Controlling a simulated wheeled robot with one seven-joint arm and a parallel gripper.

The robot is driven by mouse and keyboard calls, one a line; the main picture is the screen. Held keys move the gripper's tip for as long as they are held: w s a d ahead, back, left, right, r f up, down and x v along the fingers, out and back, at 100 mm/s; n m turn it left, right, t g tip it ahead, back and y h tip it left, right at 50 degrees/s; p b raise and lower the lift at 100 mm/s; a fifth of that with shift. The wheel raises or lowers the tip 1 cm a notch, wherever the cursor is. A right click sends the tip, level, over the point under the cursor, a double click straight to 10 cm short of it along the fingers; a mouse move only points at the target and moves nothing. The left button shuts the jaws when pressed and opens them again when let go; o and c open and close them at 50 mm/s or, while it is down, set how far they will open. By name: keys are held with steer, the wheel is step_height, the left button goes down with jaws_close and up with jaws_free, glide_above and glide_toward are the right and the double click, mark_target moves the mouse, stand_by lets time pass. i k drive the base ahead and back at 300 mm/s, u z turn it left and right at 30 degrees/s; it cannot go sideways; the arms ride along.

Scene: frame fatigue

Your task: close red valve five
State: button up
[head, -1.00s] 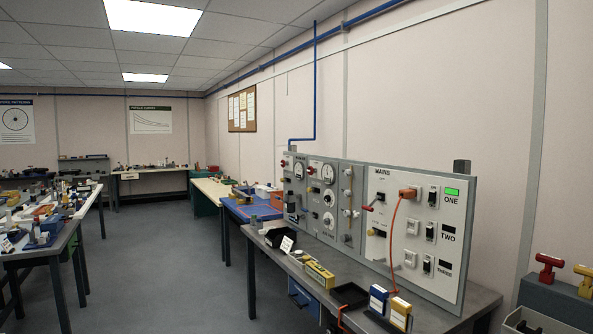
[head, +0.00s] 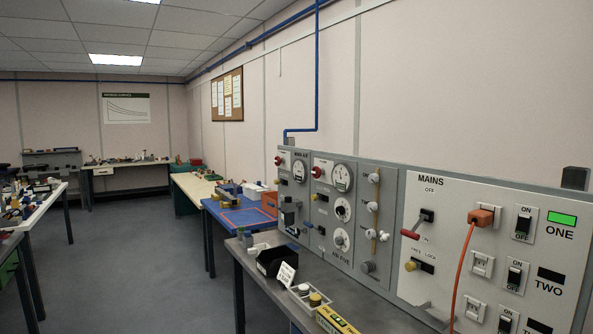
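A grey panel unit (head: 383,270) stands at the back of a grey bench on the right. Its two left sections each have a small red knob near the top: one on the far-left section (head: 279,160), one on the section beside it (head: 316,172). The lettering under the second section may read "AIR FIVE", but it is too small to be sure. I cannot tell which knob is red valve five or how far either is turned. My gripper is not in view.
A white MAINS board (head: 456,200) with a red-handled lever (head: 411,234) and an orange plug and cable (head: 481,216) is at right. The grey bench (head: 375,300) holds a black bin (head: 272,262) and a yellow level (head: 335,319). Clear floor (head: 140,260) lies left.

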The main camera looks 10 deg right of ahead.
mark_target(316, 170)
steer(key=z, duration=0.05)
steer(key=i, duration=0.45)
steer(key=u, duration=0.7)
steer(key=i, duration=0.8)
steer(key=u, duration=0.4)
steer(key=i, duration=0.85)
steer(key=z, duration=1.05)
steer(key=i, duration=0.55)
steer(key=z, duration=0.55)
